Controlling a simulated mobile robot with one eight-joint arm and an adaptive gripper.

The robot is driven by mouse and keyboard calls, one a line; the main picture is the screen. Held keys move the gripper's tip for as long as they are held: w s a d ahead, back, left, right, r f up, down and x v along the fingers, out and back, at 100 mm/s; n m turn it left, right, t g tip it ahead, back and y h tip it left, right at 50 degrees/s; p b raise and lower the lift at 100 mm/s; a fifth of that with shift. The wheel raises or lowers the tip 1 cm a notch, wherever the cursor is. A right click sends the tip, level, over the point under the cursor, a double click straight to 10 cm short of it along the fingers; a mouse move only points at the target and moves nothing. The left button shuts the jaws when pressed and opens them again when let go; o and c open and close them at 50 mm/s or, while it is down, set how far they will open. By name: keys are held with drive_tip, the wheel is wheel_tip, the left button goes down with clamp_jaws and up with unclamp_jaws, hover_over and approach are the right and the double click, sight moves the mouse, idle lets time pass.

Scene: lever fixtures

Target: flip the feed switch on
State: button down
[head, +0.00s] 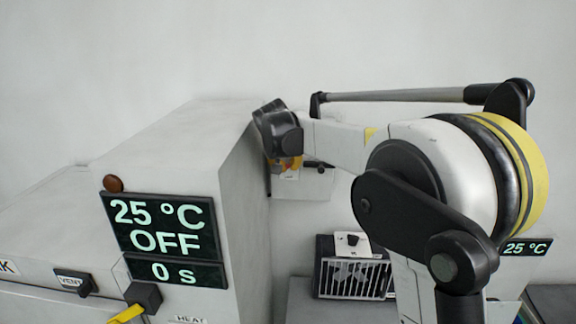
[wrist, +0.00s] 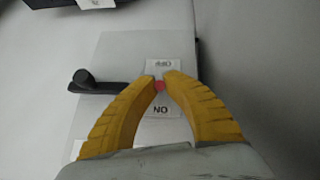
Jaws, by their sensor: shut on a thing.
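The switch (wrist: 159,86) shows in the wrist view as a small red tip on a pale plate (wrist: 119,52). An upside-down label reading ON lies below it, and a blurred label, probably OFF, lies above it. My gripper (wrist: 160,80) has both yellow fingertips closed around the red tip. In the head view my gripper (head: 286,164) is at the wall plate (head: 302,184), partly hidden by my dark wrist; the switch itself cannot be made out there. No feed label is readable.
A black lever (wrist: 88,82) juts left beside the plate. A large grey cabinet (head: 175,140) stands left of my arm, with a display (head: 160,228) reading 25 °C, OFF, and a yellow-handled HEAT lever (head: 138,302). A vented box (head: 352,270) sits below my arm.

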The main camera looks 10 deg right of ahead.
drive_tip(key=c, duration=1.4)
unclamp_jaws()
drive_tip(key=shift+c, duration=0.2)
drive_tip(key=v, duration=1.2)
drive_tip(key=shift+f, duration=0.1)
drive_tip(key=s+d+f+n+y+b, duration=0.1)
drive_tip(key=s+f+b, duration=1.2)
drive_tip(key=s+f, duration=0.4)
drive_tip(key=s+d+f+y+b, duration=0.2)
drive_tip(key=s+f+b, duration=1.2)
drive_tip(key=f, duration=1.3)
drive_tip(key=s, duration=0.4)
drive_tip(key=shift+d+n, duration=0.2)
drive_tip(key=shift+n, duration=0.2)
